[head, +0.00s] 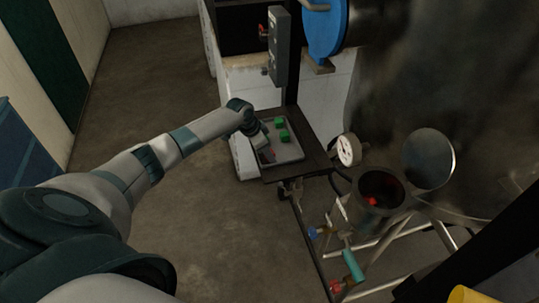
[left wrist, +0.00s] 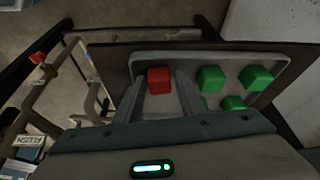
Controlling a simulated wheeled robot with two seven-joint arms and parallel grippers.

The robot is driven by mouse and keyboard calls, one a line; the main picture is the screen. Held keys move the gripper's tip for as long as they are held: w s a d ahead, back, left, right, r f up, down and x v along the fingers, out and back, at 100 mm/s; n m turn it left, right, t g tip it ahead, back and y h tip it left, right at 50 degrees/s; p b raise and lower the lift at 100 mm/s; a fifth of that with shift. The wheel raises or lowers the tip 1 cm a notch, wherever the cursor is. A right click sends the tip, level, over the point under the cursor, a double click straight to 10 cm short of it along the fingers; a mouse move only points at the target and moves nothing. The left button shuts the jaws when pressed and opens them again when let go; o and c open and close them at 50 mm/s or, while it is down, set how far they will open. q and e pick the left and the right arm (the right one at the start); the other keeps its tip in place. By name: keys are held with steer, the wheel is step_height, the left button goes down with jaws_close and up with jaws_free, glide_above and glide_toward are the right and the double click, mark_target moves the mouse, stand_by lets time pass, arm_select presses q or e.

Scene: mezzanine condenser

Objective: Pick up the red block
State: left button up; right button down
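The red block (left wrist: 159,80) sits on a light grey tray (left wrist: 190,58), at its left part in the left wrist view. In the head view only a small part of the red block (head: 272,152) shows beside my gripper. My left gripper (left wrist: 160,84) is open, with its two fingertips at either side of the red block. A narrow gap seems to show at each side; I cannot tell whether either finger touches it. In the head view my left gripper (head: 265,149) reaches down over the tray's left side. My right gripper is not in view.
Several green blocks (left wrist: 210,78) lie on the tray right of the red block. The tray rests on a dark shelf (head: 314,160). A gauge (head: 348,150) and an open metal vessel (head: 377,190) with something red inside stand to the right. Pipes and valves are below.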

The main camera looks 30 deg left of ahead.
arm_select(q)
steer(key=shift+c, duration=0.6)
steer(key=c, duration=0.7)
steer(key=shift+r, duration=0.15)
